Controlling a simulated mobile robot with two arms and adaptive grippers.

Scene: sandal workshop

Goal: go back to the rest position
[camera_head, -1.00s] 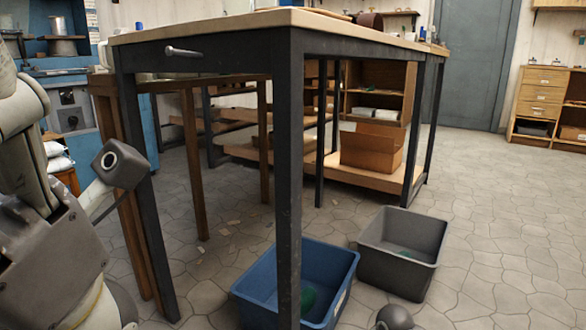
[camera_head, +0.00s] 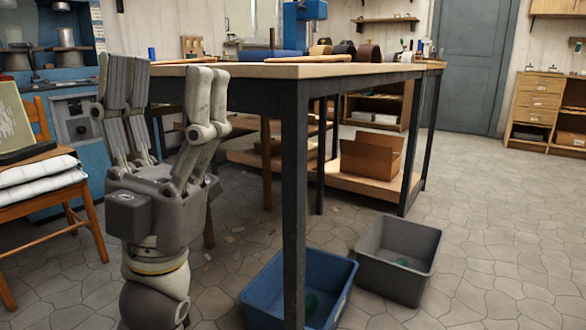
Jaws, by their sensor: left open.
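My left gripper (camera_head: 165,110) stands upright at the left of the head view, its fingers pointing up. The fingers are spread apart with nothing between them. It is in front of the left end of the workbench (camera_head: 292,72) and hides part of that end. My right gripper is not in view.
A blue bin (camera_head: 342,268) and a grey bin (camera_head: 430,240) stand on the floor by the near bench leg (camera_head: 294,200), each with something green inside. A wooden chair (camera_head: 95,215) with white cushions is at the left. The floor at the right is clear.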

